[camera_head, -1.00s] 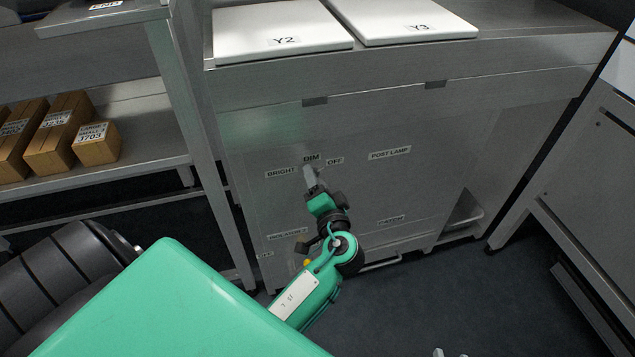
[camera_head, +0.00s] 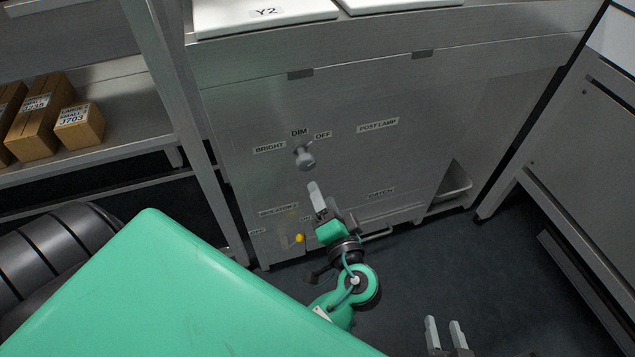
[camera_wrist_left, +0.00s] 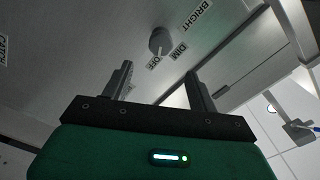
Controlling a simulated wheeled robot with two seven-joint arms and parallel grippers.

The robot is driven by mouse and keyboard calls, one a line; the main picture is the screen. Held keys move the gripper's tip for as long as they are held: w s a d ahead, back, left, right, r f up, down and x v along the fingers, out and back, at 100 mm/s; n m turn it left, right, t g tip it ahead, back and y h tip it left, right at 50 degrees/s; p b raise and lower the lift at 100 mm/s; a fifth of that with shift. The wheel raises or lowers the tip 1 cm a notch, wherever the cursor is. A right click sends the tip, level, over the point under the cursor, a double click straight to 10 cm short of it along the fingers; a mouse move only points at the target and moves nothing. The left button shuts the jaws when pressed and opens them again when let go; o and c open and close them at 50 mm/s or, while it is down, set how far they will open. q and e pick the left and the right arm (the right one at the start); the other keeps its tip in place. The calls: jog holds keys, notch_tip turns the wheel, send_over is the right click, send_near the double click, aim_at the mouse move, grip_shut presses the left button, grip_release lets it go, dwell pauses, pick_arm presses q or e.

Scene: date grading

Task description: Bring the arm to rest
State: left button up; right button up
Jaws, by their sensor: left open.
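My left gripper (camera_head: 318,195) is in front of the steel cabinet (camera_head: 350,155), below and apart from a grey rotary knob (camera_head: 305,157). In the left wrist view, its two fingers (camera_wrist_left: 160,74) are spread with nothing between them. The knob (camera_wrist_left: 160,41) shows beyond the fingertips, not touched.
A steel rack with cardboard boxes (camera_head: 79,126) stands at the left. White lids (camera_head: 264,13) lie on the cabinet top. A small yellow part (camera_head: 300,238) and a bar handle are low on the cabinet front. Dark floor (camera_head: 490,270) is clear at the right.

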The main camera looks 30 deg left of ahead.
pick_arm(q)
jog(key=shift+s+d, duration=0.3)
jog(key=shift+d, duration=0.05)
dwell(0.3)
